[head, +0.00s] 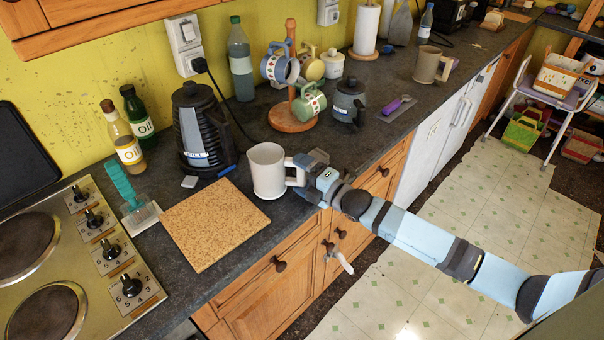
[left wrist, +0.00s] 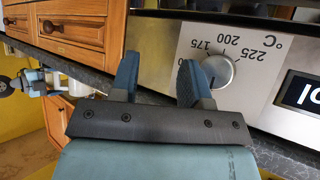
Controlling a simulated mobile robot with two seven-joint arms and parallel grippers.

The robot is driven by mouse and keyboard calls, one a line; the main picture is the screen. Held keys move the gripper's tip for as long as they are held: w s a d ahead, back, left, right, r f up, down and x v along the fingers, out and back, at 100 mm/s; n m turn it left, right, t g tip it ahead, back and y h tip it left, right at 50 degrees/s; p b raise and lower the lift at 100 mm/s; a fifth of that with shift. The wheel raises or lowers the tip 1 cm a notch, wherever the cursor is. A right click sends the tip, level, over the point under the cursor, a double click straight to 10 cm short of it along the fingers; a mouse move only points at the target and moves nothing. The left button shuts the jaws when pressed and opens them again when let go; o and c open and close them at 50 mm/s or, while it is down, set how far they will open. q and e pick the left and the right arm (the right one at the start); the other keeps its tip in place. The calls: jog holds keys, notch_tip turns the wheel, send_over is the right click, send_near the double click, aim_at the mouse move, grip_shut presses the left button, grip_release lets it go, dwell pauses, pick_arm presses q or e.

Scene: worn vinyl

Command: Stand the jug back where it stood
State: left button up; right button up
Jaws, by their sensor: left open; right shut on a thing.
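The white jug (head: 266,172) is upright at the counter's front edge, beside the right corner of the cork board (head: 213,225). I cannot tell whether its base touches the counter. My right gripper (head: 301,170) is shut on the jug's handle, at the jug's right side; its fingertips are partly hidden. My left gripper (left wrist: 157,80) shows only in the left wrist view. It is open and empty in front of the oven's control panel (left wrist: 260,45), with a knob (left wrist: 208,72) beyond its fingers.
A dark kettle (head: 200,130) stands behind the jug. The hob (head: 150,290) and a green brush (head: 122,185) are left. Bare counter lies between jug and canister.

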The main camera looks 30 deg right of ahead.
dwell(0.6)
jog(key=shift+f+b, duration=0.45)
jog(key=shift+f, duration=0.15)
dwell(0.4)
jog(key=o, duration=1.5)
jog(key=p+v, duration=0.3)
jog(key=v, duration=0.5)
dwell(0.6)
dwell(0.3)
jog(key=b+v, duration=0.1)
jog(key=v, duration=1.3)
jog(key=shift+b, duration=0.35)
